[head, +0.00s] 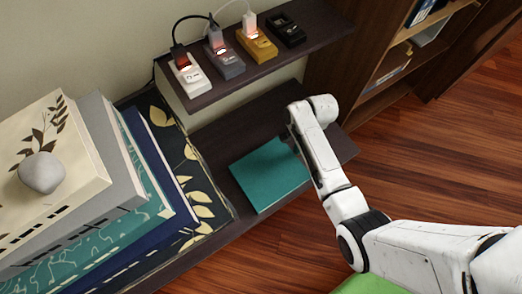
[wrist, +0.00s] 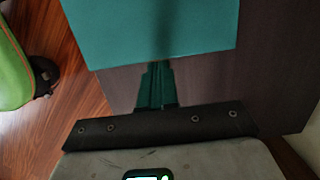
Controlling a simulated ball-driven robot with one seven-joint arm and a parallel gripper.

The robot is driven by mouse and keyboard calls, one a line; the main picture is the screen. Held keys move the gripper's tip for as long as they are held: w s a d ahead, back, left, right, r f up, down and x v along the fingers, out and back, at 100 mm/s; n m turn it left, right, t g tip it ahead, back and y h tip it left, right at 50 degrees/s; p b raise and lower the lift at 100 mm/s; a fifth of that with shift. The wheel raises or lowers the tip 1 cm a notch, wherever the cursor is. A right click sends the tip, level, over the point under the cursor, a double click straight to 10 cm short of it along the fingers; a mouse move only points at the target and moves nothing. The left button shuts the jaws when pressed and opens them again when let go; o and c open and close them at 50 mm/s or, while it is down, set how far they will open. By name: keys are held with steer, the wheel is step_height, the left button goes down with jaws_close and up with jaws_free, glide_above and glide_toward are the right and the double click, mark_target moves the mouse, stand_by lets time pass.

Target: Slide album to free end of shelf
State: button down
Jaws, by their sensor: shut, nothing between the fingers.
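The album (head: 265,172) is a flat teal book lying on the lower dark shelf (head: 228,205), between the stack of large books and the shelf's right end. In the wrist view the album (wrist: 165,25) fills the top, and bare shelf (wrist: 225,85) shows below and to its right. My gripper (wrist: 157,66) is shut and empty, with its fingertips at the album's near edge. I cannot tell whether they touch it. In the head view my wrist hides the fingertips and covers the album's upper right corner.
A tall stack of large books (head: 120,160) with a grey stone (head: 41,172) on top stands left of the album. An upper shelf (head: 310,35) above holds several small devices with cables. A bookcase (head: 385,65) stands at right. Bare shelf lies right of the album.

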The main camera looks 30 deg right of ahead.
mark_target(268, 171)
steer(key=shift+w+a+f, duration=0.15)
steer(key=shift+w, duration=0.1)
steer(key=a, duration=1.1)
steer(key=shift+a+b, duration=0.15)
steer(key=shift+b, duration=0.25)
steer(key=shift+a+f+b, duration=0.25)
steer(key=shift+b, duration=0.05)
steer(key=shift+f, duration=0.4)
steer(key=shift+s+f, duration=0.1)
steer(key=shift+f, duration=0.05)
steer(key=shift+d, duration=0.1)
